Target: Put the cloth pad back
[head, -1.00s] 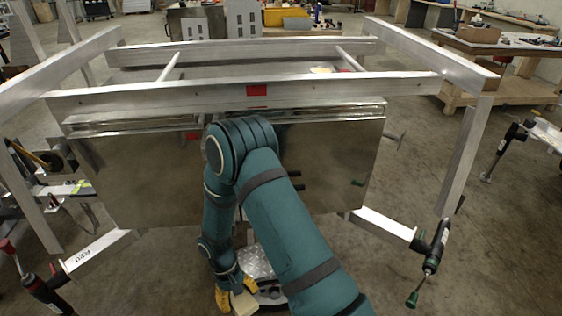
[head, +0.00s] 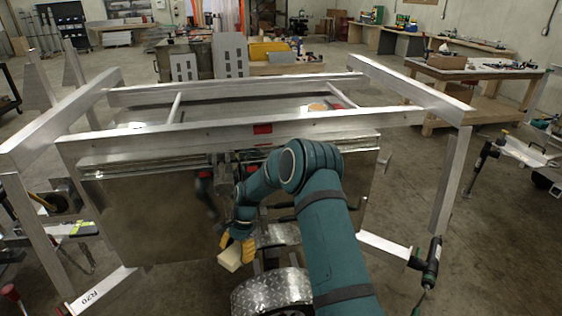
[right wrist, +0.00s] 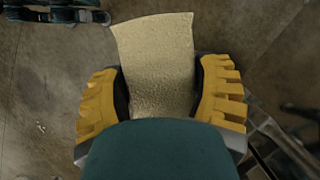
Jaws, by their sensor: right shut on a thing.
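The cloth pad is pale cream. In the right wrist view the cloth pad (right wrist: 156,60) sits between the two yellow fingers of my right gripper (right wrist: 160,88), which is shut on it. The pad's far end sticks out past the fingertips. In the head view the pad (head: 230,258) hangs from the right gripper (head: 238,246), in front of the trailer's shiny panel and above the floor. The pad touches nothing but the gripper as far as I can see. My left gripper is not in view.
The aluminium trailer frame (head: 200,138) spans the middle, with a red mark on its front beam. A round tan thing (head: 317,107) lies on the trailer near the back right. A clamp with a green handle (head: 432,262) is at the front right. A wooden workbench (head: 470,75) stands at the back right.

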